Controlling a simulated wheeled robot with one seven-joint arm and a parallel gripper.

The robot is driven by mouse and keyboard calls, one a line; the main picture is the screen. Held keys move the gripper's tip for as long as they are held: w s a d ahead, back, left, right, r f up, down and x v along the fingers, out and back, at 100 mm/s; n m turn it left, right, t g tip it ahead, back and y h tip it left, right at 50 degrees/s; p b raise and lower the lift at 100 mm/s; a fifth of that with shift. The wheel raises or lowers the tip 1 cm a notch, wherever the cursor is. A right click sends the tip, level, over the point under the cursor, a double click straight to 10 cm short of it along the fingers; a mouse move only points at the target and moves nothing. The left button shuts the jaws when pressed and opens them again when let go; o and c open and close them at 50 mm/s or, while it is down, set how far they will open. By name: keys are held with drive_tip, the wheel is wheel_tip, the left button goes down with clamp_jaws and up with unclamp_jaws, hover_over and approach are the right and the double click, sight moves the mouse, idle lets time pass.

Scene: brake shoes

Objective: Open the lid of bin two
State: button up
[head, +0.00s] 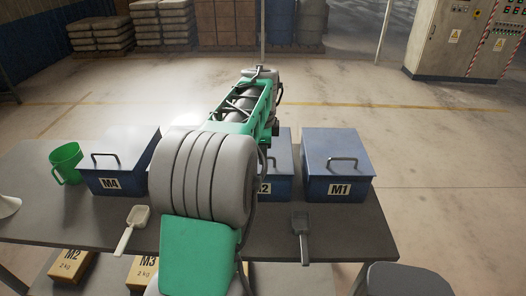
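The blue bin labelled M2 (283,162) stands on the dark table, partly hidden behind my arm. Its right side and the end of its label show. Its lid looks shut where I see it, and its handle is hidden. My arm rises in front of the bins and stretches over the table. My gripper is not in view, so I cannot tell whether it is near the bin.
Blue bins M4 (118,166) and M1 (338,168) stand shut with handles on top. Labelled boxes M2 (72,266) and M3 sit below.

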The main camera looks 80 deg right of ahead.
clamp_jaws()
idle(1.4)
